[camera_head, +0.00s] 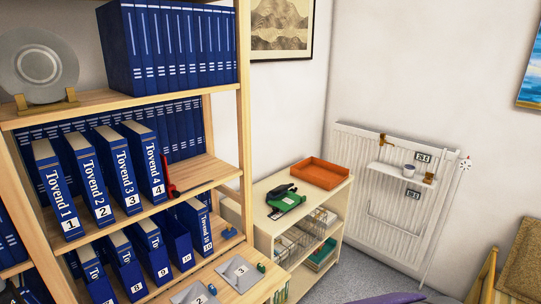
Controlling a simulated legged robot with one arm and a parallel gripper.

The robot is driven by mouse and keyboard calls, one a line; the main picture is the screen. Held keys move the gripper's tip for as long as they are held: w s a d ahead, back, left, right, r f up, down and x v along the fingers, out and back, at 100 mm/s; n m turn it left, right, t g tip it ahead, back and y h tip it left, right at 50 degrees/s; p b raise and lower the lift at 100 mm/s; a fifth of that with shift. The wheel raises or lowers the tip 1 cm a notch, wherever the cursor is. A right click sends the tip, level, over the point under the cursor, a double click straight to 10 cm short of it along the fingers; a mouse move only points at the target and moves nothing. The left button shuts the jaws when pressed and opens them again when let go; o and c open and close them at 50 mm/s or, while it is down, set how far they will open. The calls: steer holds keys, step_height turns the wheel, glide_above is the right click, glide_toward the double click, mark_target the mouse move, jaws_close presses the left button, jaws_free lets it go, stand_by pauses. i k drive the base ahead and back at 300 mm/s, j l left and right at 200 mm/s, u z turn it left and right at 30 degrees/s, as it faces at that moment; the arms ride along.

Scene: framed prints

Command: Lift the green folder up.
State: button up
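I cannot clearly make out a green folder. A small green item (291,201) with a black part on it lies on top of the low pale cabinet (262,204), left of an orange tray; I cannot tell whether it is a folder. Thin green edges (281,295) show low at the cabinet's left, cut by the picture's bottom. My gripper is not in view.
A wooden bookcase (243,110) with blue numbered binders (116,170) fills the left. The orange tray (321,172) sits on the cabinet. A white radiator (393,230) hangs on the right wall. A wooden chair (485,278) stands lower right. Grey carpet (345,277) shows between.

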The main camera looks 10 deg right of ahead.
mark_target(286, 201)
steer(key=i+l+z, duration=0.2)
steer(key=i+z, duration=0.3)
steer(key=i+j+z, duration=0.1)
steer(key=i+z, duration=0.4)
steer(key=i, duration=0.2)
steer(key=i+l+u, duration=0.2)
steer(key=i+u, duration=0.15)
steer(key=i+l+u, duration=0.35)
steer(key=i, duration=0.2)
steer(key=i+l+u, duration=0.4)
